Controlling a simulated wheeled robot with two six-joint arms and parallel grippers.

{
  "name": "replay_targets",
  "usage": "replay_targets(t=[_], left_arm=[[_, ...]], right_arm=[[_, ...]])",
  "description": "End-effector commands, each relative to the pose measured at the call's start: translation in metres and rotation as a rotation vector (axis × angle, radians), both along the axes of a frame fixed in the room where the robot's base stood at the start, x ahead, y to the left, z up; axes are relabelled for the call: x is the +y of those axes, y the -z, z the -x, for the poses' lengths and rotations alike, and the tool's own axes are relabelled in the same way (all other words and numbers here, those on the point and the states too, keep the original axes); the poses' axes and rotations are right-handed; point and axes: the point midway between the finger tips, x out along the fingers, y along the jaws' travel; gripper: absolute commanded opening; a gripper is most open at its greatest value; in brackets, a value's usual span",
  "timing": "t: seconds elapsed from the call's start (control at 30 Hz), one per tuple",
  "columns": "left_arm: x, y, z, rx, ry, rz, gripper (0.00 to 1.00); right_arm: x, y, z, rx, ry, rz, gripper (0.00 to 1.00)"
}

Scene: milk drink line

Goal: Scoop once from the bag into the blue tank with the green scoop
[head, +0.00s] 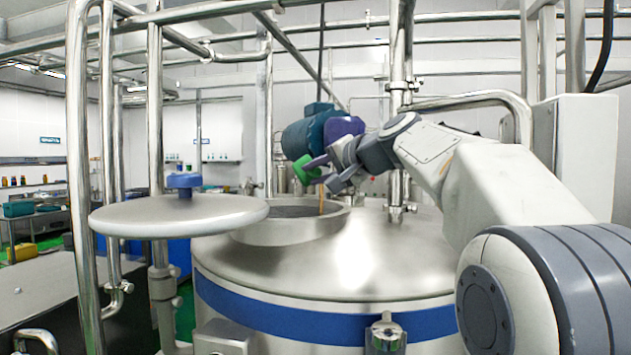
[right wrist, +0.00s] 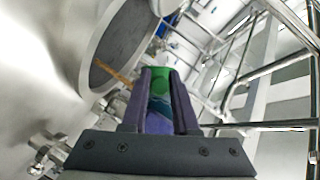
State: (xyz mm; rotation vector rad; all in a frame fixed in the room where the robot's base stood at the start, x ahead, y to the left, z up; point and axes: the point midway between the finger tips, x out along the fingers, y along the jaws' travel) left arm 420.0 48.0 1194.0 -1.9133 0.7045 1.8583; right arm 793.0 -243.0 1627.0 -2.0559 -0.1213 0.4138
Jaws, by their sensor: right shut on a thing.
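The green scoop (head: 306,170) is held by my right gripper (head: 318,172) above the open round mouth of the tank with a blue band (head: 290,320). The scoop is tilted, and a thin orange-brown stream (head: 321,199) falls below it toward the mouth. In the right wrist view, the scoop (right wrist: 160,78) sits between the two fingers of my right gripper (right wrist: 160,88). The stream (right wrist: 115,72) shows left of it against the tank's mouth (right wrist: 125,40). The bag and my left gripper are not in view.
Steel pipes (head: 397,110) stand close behind the tank, and more upright pipes (head: 78,180) stand at the left.

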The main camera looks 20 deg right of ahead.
Motion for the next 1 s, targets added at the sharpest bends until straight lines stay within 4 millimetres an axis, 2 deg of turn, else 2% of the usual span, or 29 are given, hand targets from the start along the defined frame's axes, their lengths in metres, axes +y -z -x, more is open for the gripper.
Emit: replay_targets(t=[0.03,1.0], left_arm=[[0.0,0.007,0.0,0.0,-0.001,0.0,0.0],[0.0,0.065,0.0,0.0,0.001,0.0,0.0]], right_arm=[[-0.001,0.004,0.0,-0.004,0.001,-0.021,0.0],[-0.002,0.012,0.0,-0.078,0.001,-0.438,0.0]])
